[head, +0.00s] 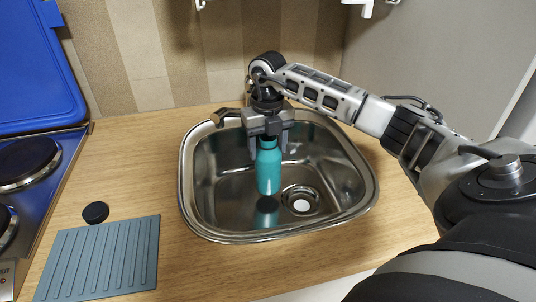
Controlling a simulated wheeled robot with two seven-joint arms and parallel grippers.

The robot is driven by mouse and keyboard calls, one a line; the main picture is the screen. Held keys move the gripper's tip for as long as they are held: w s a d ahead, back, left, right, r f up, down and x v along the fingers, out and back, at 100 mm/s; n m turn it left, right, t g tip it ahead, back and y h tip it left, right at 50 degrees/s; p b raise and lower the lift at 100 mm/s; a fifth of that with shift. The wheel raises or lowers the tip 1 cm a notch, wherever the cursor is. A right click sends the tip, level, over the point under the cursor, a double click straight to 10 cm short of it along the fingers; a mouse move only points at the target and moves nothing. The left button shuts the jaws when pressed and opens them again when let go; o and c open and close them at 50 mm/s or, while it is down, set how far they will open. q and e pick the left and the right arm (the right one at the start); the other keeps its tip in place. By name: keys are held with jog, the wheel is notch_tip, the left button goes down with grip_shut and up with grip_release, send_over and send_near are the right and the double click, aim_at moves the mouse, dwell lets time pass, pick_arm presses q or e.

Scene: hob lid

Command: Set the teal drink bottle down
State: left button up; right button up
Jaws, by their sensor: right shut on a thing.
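The teal drink bottle (269,170) is upright inside the steel sink (215,193), left of the drain. My right gripper (268,142) points down and is shut on the bottle's upper part, with its fingers on both sides of the neck. A teal reflection and a dark spot show on the sink floor below the bottle. I cannot tell for sure whether the bottle's base touches the floor. My left gripper is not in view.
A ribbed grey-blue mat (100,258) lies on the wooden counter left of the sink. A small black disc (96,212) lies behind it. A hob (30,180) with its blue lid (40,65) raised stands at far left. A tap (222,116) is behind the sink.

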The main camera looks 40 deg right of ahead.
jog(key=shift+d+f, duration=0.1)
jog(key=shift+f, duration=1.75)
jog(key=o, duration=1.3)
jog(key=shift+p, duration=0.3)
notch_tip(320, 180, up, 12)
jog(key=b, duration=0.1)
jog(key=shift+r, duration=0.2)
